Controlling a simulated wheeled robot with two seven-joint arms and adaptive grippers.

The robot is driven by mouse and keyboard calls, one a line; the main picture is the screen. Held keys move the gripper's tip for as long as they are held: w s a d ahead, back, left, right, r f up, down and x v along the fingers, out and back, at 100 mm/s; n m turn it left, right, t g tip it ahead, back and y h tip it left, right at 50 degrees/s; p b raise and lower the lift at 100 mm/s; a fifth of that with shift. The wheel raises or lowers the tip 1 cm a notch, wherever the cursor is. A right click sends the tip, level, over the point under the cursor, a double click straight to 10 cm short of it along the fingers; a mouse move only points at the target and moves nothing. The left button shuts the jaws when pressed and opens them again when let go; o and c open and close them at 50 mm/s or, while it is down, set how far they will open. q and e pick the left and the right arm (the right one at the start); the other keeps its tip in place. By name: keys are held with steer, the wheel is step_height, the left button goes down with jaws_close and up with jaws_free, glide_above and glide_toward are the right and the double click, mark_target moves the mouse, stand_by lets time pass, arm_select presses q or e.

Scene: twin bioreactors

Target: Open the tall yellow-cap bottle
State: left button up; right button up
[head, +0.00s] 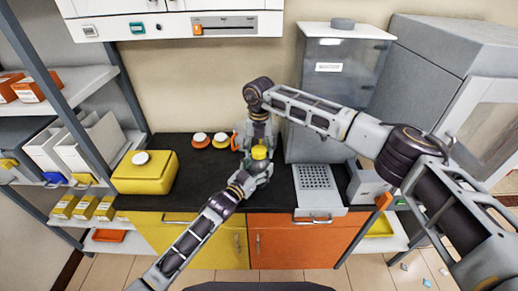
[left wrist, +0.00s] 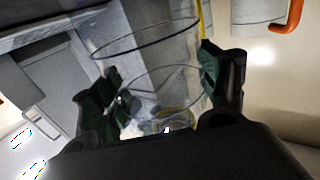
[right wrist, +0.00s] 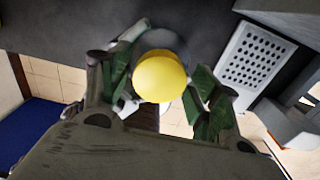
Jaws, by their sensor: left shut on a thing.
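The tall bottle is clear, with a yellow cap (head: 259,152), and stands upright at the front middle of the dark counter. My left gripper (head: 257,174) is shut around its body from the front; the left wrist view shows the clear bottle (left wrist: 150,62) between the green finger pads. My right gripper (head: 259,136) points down just above the cap. In the right wrist view the yellow cap (right wrist: 160,76) lies between its green-padded fingers, which look open. Part of the bottle body is hidden by the left fingers.
A yellow box (head: 145,178) with a white lid knob stands left on the counter (head: 208,180). A perforated tray (head: 315,178) and a tall grey cabinet (head: 335,85) are to the right. The counter between box and bottle is clear.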

mark_target(259, 149)
steer(key=c, duration=0.9)
steer(key=shift+n, duration=4.8)
steer(key=shift+d, duration=0.1)
steer(key=shift+r, duration=1.15)
steer(key=shift+r, duration=2)
